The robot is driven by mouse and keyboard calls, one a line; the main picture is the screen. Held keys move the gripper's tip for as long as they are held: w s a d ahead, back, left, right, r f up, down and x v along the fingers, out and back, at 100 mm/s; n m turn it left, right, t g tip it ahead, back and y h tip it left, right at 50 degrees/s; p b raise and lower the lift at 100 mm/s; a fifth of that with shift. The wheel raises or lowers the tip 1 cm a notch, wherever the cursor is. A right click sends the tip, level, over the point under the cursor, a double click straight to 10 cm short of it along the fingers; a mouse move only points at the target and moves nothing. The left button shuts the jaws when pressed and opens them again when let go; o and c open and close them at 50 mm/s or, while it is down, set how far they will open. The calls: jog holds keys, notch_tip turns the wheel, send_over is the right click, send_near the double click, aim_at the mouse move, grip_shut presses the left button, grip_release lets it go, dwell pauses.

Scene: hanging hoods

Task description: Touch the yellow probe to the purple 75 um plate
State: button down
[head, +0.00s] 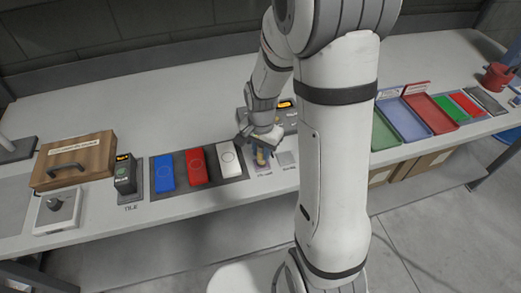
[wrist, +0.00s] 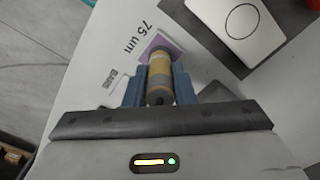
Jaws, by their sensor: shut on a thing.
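My gripper (head: 261,150) is at the front middle of the bench, pointing down. Its blue-grey fingers are shut on the yellow probe (wrist: 160,76), a banded cylinder with a dark end, which also shows in the head view (head: 261,158). The purple plate (wrist: 154,43) is a small square beside the printed label "75 um". The probe's far end overlaps the plate in the wrist view and hides part of it. I cannot tell whether the two touch. In the head view the probe is right over the purple plate area.
A grey gauge with an orange display (head: 284,104) stands behind my gripper. A white tile (head: 228,158), a red tile (head: 196,166) and a blue tile (head: 163,172) lie to the left. A grey plate (head: 286,159) lies just right. Coloured trays (head: 405,121) are farther right.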

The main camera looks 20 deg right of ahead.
dwell(0.3)
jog(key=shift+r+p, duration=2.5)
jog(key=shift+r, duration=1.05)
jog(key=shift+f, duration=0.15)
